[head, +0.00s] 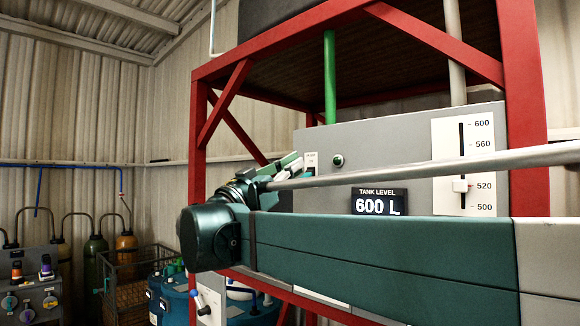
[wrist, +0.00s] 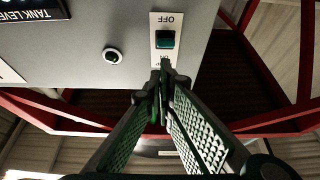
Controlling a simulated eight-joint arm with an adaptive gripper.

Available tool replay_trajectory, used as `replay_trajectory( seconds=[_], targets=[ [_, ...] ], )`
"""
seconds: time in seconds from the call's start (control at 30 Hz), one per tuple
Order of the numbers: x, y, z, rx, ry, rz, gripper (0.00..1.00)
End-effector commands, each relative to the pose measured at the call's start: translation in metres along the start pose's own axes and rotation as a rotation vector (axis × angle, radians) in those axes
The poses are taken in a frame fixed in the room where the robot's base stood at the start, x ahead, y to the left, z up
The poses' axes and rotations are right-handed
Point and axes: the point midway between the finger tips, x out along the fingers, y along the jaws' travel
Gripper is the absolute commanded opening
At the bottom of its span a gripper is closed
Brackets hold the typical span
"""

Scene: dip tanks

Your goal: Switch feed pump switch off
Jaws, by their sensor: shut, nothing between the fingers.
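The feed pump switch is a dark green rocker (wrist: 165,39) on a white plate (wrist: 154,49) on the grey panel. In the wrist view the plate reads OFF at the picture's upper end. A label at its lower end is partly hidden by my fingertips. I cannot tell which way the rocker is tipped. In the head view the plate (head: 311,158) shows just right of my gripper (head: 298,164). My gripper (wrist: 164,68) is shut and empty, its tips over the plate's lower end in the wrist view. Whether they touch it I cannot tell.
A round black-centred knob or button (wrist: 112,56) sits beside the switch. The tank level display (head: 379,202) reads 600 L. A slider scale (head: 463,165) is on the panel's right. Red frame posts (head: 197,150) border the panel. Gas cylinders (head: 126,248) stand at the left.

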Motion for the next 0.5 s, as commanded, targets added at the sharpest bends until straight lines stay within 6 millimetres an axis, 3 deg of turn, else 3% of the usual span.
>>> replay_trajectory(
  seconds=[0.5],
  targets=[
    [-0.062,-0.001,0.027,0.001,0.001,-0.002,0.00]
  ],
)
